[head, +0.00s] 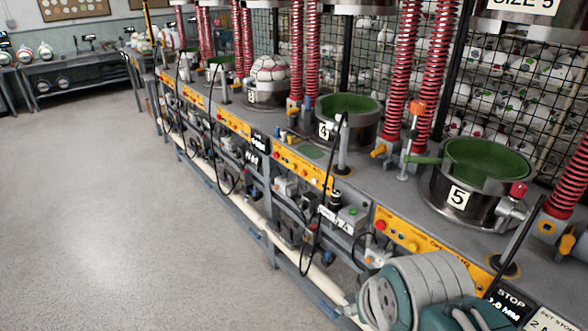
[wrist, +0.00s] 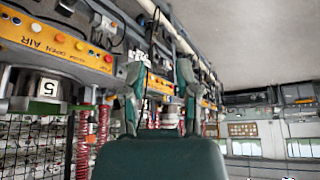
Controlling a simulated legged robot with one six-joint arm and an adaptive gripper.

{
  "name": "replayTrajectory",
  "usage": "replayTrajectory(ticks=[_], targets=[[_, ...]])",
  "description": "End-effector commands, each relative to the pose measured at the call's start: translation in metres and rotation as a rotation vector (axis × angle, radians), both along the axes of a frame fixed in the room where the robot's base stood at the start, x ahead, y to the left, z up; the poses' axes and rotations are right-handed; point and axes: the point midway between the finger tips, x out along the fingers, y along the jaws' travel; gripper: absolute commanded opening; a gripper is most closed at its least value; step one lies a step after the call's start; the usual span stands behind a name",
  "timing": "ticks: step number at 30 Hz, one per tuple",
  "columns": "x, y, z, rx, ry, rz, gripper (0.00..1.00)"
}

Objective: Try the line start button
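My gripper (wrist: 160,72) shows in the wrist view with its two teal fingers apart and nothing held between them. In the head view my teal and grey arm fills the lower right, and I cannot make out the fingertips there. A small grey box with a green button (head: 352,211) sits below the bench edge, between stations 4 and 5. I cannot read a label that marks it as the line start button. Yellow control panels with coloured buttons run along the bench front; station 5's panel (head: 432,249) is partly behind my arm. The wrist picture is upside down.
Station 5's press pot (head: 482,187) and station 4's pot (head: 347,122) stand on the bench. Red springs (head: 399,70) rise behind them. A black cable (head: 306,232) hangs down the bench front. The floor (head: 120,210) to the left is clear.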

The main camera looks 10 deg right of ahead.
Motion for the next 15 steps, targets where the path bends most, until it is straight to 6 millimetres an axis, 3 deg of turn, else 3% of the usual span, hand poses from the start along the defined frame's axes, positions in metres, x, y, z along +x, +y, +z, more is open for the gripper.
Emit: replayTrajectory(ticks=[11, 14, 15], targets=[[0.0, 0.0, 0.0, 0.0, 0.0, 0.0, 0.4], [0.0, 0.0, 0.0, 0.0, 0.0, 0.0, 0.0], [0.0, 0.0, 0.0, 0.0, 0.0, 0.0, 0.0]])
